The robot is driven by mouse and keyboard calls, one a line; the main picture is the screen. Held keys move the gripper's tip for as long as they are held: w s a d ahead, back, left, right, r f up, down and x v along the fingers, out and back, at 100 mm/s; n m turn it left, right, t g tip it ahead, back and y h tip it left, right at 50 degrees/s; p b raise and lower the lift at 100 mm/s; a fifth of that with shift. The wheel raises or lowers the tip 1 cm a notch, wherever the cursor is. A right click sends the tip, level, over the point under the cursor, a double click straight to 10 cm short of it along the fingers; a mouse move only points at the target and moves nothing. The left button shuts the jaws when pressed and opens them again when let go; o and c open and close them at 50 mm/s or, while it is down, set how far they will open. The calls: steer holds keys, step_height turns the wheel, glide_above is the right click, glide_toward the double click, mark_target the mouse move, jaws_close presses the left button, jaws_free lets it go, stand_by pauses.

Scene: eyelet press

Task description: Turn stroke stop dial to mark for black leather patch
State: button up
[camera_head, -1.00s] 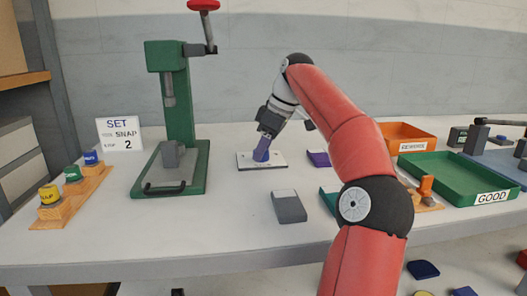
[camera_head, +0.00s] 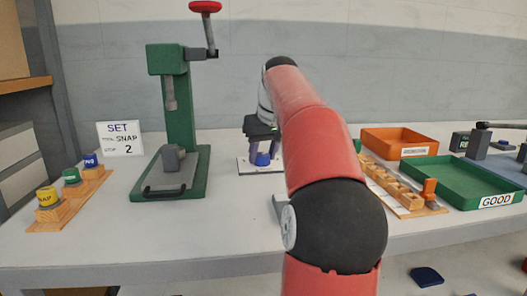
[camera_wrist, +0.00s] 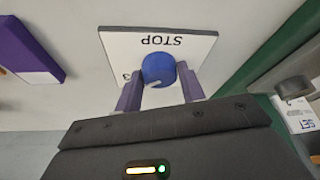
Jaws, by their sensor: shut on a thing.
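The stroke stop dial is a blue round knob (camera_wrist: 158,69) with a pale pointer line, on a white plate marked STOP (camera_wrist: 190,45). A "3" shows on the plate beside the knob in the wrist view; other marks are hidden. My gripper (camera_wrist: 160,88) has its two purple fingers on either side of the knob, shut on it. In the head view my gripper (camera_head: 262,152) stands over the plate (camera_head: 245,166) with the blue knob (camera_head: 262,159) between its fingers. A card (camera_head: 121,137) reads SET, SNAP, STOP 2. I cannot make out a black leather patch.
The green press (camera_head: 178,120) with a red-knobbed crank stands left of the dial. A wooden rack (camera_head: 70,200) with several coloured dies is at far left. An orange tray (camera_head: 400,142), a green GOOD tray (camera_head: 465,180) and a wooden holder (camera_head: 400,190) are at right.

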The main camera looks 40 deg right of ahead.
steer(key=shift+m, duration=0.4)
steer(key=o, duration=1)
steer(key=shift+c, duration=0.2)
steer(key=p+v, duration=0.2)
steer(key=v, duration=0.5)
steer(key=shift+a+r, duration=0.15)
steer(key=shift+r, duration=0.15)
steer(key=shift+s, duration=0.15)
